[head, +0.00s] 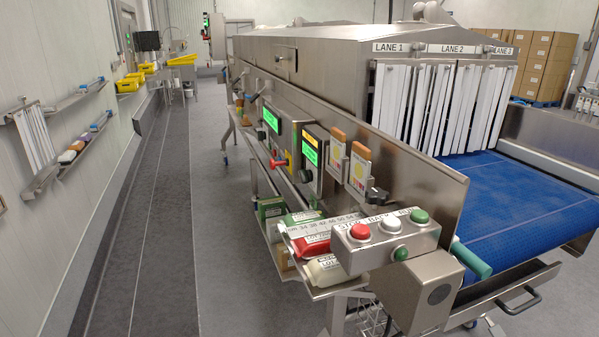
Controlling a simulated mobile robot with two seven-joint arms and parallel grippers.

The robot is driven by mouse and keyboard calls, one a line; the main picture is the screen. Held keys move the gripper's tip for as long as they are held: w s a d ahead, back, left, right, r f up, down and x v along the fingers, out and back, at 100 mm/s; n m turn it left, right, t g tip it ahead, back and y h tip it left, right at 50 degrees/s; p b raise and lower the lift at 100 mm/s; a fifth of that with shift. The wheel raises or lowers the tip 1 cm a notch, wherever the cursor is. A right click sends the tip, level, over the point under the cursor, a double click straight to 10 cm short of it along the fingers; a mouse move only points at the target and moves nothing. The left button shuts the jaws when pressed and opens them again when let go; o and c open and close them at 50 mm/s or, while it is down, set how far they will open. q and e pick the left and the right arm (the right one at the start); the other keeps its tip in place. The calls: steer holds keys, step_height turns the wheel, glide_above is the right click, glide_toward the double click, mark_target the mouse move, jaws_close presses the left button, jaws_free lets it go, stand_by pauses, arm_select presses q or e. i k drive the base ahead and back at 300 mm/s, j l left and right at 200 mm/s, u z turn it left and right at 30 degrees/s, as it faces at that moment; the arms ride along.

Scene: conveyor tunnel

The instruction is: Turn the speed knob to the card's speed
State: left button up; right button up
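A black knob (376,195) sticks out from the steel side panel, right of the cards; I cannot read its setting. Another dark round knob (305,176) sits lower, under the second green screen. Two cards with orange tops hang on the panel, a left card (337,149) and a right card (359,169); their print is too small to read. A white strip with a row of numbers (318,225) runs left of the button box; I cannot tell which knob it belongs to. Neither of my grippers is in view.
A steel button box (388,238) carries red, white and green buttons. A shelf below holds red, green and cream packs (325,270). A red-handled lever (279,161) is beside the green screens (310,152). The blue belt (520,195) is bare. The left aisle floor (235,230) is clear.

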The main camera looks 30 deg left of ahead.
mark_target(306, 175)
steer(key=i+j, duration=0.15)
steer(key=j, duration=0.2)
steer(key=i+j+z, duration=0.1)
steer(key=j, duration=0.3)
steer(key=i+j, duration=0.15)
steer(key=j, duration=0.25)
steer(key=i+j, duration=0.15)
steer(key=j, duration=0.2)
steer(key=z, duration=0.05)
